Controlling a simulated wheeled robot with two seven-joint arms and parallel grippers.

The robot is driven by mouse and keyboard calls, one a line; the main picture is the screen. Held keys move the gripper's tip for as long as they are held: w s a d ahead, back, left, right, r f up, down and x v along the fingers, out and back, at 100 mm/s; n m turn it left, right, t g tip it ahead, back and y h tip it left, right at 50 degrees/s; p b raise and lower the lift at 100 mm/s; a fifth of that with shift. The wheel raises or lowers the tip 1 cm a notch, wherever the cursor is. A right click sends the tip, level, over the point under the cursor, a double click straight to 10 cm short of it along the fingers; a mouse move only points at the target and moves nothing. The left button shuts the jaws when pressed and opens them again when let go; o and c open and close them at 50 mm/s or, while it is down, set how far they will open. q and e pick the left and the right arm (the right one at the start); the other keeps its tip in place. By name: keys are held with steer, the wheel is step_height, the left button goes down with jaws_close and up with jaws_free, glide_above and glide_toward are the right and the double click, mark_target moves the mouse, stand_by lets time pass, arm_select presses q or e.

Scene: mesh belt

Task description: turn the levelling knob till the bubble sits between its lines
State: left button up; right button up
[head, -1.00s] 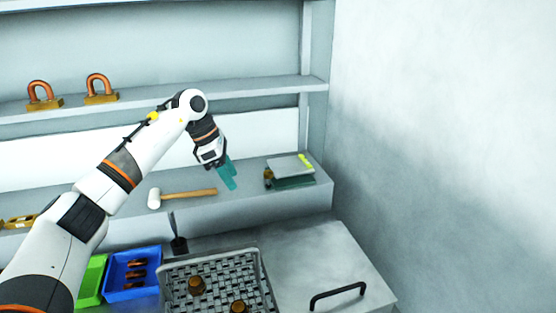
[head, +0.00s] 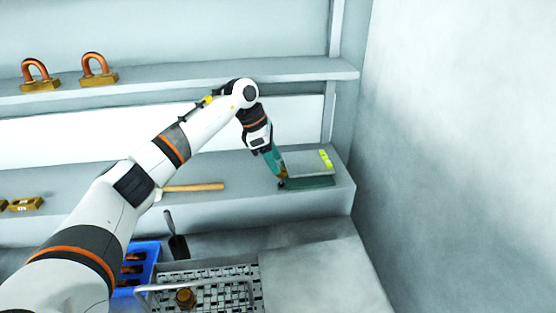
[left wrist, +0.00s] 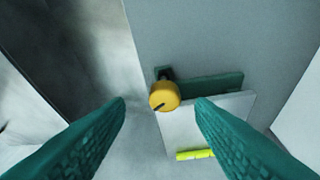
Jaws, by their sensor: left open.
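The levelling device sits on the lower shelf, with a pale grey plate (head: 308,163) above a dark green base (head: 312,183). A yellow-green vial (head: 326,160) lies on the plate and also shows in the left wrist view (left wrist: 195,154). Its bubble and lines are too small to make out. The yellow-orange knob (left wrist: 164,96), with a dark mark on its face, is at the plate's corner. My left gripper (left wrist: 160,103) is open, its teal fingers on either side of the knob in that view; contact cannot be told. In the head view the left gripper (head: 280,178) partly hides the knob.
A wooden-handled hammer (head: 195,187) lies left of the device. Copper-looped brass blocks (head: 98,70) stand on the upper shelf. Below are a grey mesh basket (head: 215,290), a blue tray (head: 150,250) and a dark scoop (head: 178,245). A wall rises on the right.

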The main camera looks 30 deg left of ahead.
arm_select(q)
steer(key=shift+w+x, duration=0.25)
steer(key=shift+x, duration=0.9)
steer(key=shift+w+f, duration=0.15)
steer(key=shift+f, duration=0.2)
steer(key=shift+r, duration=0.1)
steer(key=shift+c, duration=1.2)
steer(key=c, duration=0.7)
arm_select(e)
steer(key=shift+w+r, duration=0.35)
steer(key=shift+w, duration=0.35)
